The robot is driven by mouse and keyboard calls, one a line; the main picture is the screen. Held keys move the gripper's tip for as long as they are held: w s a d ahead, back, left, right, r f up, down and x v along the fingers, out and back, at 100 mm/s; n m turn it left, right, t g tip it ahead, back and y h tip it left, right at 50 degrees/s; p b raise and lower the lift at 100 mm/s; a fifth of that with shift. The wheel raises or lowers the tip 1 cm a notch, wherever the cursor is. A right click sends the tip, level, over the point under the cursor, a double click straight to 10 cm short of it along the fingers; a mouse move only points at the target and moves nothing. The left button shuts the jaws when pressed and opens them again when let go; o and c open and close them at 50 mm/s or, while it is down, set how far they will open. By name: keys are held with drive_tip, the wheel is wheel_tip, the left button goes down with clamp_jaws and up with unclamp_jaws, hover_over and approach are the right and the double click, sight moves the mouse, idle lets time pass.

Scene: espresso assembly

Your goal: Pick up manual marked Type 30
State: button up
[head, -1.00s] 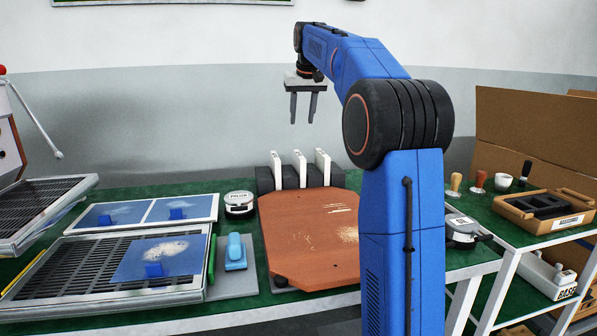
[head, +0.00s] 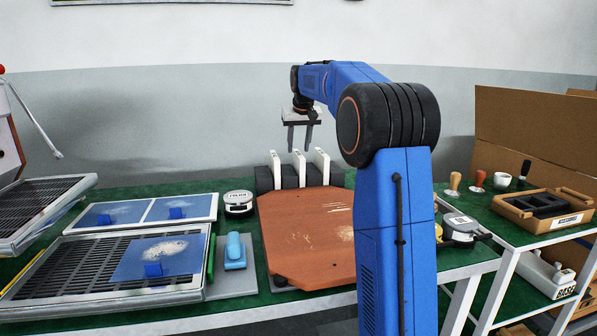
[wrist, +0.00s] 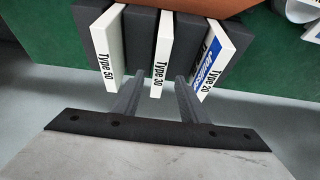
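Three white manuals stand upright in slots of a dark holder at the back of the table. In the wrist view the middle one is marked Type 30 (wrist: 161,55), and it also shows in the head view (head: 299,167). The manual marked Type 50 (wrist: 103,52) is to its left and the one marked Type 20 (wrist: 221,62) to its right. My gripper (head: 299,148) is open and empty, pointing down just above the manuals. In the wrist view its fingertips (wrist: 160,76) lie on either side of the Type 30 manual.
A brown board (head: 307,240) lies in front of the holder (head: 264,180). A round puck-like device (head: 238,203) and a light blue object (head: 235,251) are to the left. A wooden tray (head: 545,208) is on the right table.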

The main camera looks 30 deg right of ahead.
sight(299, 153)
drive_tip(key=shift+x, duration=2.2)
drive_tip(key=shift+s+d+f, duration=0.1)
drive_tip(key=shift+s+f, duration=0.1)
drive_tip(key=shift+f, duration=0.1)
clamp_jaws()
